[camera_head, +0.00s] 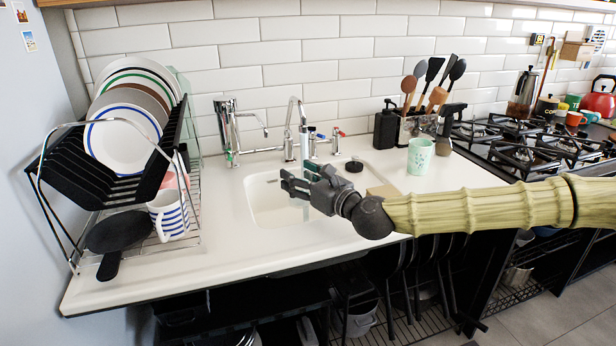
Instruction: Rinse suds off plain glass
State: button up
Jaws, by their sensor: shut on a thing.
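My gripper (297,184) is over the white sink basin (262,203), pointing left, below the middle tap (296,110). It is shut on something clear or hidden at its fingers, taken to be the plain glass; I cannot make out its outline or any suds. A pale vertical streak (304,148) runs from the tap spout down to the gripper and looks like running water.
A dish rack (55,220) with plates and a striped mug (168,214) stands left. A green cup (420,156), soap bottle (386,128) and utensil holder (408,128) stand right of the sink. The gas hob (520,140) is farther right.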

jog(key=shift+r, duration=0.1)
dwell(0.3)
jog(key=s+r+p, duration=0.2)
jog(key=s+r, duration=0.1)
jog(key=s, duration=0.2)
jog(key=shift+a+r, duration=0.4)
dwell(0.5)
